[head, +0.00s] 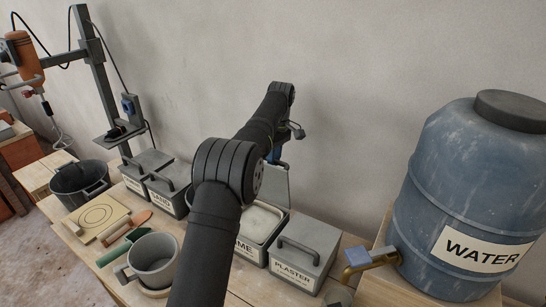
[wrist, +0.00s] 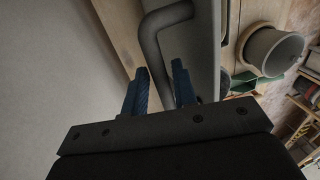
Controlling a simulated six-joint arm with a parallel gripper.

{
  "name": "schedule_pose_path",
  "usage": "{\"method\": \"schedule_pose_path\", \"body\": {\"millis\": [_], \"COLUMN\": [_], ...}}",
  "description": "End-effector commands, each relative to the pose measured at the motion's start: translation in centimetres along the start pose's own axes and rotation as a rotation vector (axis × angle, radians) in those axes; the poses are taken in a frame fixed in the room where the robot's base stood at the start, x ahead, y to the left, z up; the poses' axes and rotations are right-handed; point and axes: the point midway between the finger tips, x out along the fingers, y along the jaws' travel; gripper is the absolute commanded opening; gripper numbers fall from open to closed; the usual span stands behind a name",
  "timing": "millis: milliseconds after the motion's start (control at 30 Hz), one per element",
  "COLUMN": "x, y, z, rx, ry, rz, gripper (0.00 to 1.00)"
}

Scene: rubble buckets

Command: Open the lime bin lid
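The lime bin (head: 252,251) stands in the row of grey bins in the head view, partly behind my arm. Its top is uncovered and pale powder (head: 262,222) shows inside. Its grey lid (head: 276,186) stands raised at the back of the bin. My gripper (head: 276,155) is at the lid's upper part. In the wrist view the dark curved lid handle (wrist: 152,45) runs down between the blue fingers of my gripper (wrist: 161,82). The fingers are apart, with a gap at the left finger. Contact at the right finger is unclear.
The closed plaster bin (head: 295,262) is right of the lime bin, and the sand bin (head: 168,192) is to the left. A grey bucket (head: 152,258) stands in front. The water barrel (head: 465,200) is at the right. The wall is close behind.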

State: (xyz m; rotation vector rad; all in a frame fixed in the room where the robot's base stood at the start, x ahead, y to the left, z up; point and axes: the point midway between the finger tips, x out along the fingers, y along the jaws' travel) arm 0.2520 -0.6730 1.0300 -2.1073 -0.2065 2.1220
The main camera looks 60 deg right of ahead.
Motion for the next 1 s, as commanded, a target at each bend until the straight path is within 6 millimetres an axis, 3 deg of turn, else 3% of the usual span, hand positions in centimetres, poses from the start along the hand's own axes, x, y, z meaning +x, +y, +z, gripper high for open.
{"method": "schedule_pose_path", "body": {"millis": [367,633,1000], "x": [-0.7,-4.3,-8.2], "y": [-0.1,-0.7,-2.8], "z": [-0.2,-0.1,6.9], "rx": [-0.002,-0.002,0.002], "ry": [0.005,0.004,0.005], "rz": [0.009,0.009,0.007], "gripper": [0.36,0.36,0.36]}}
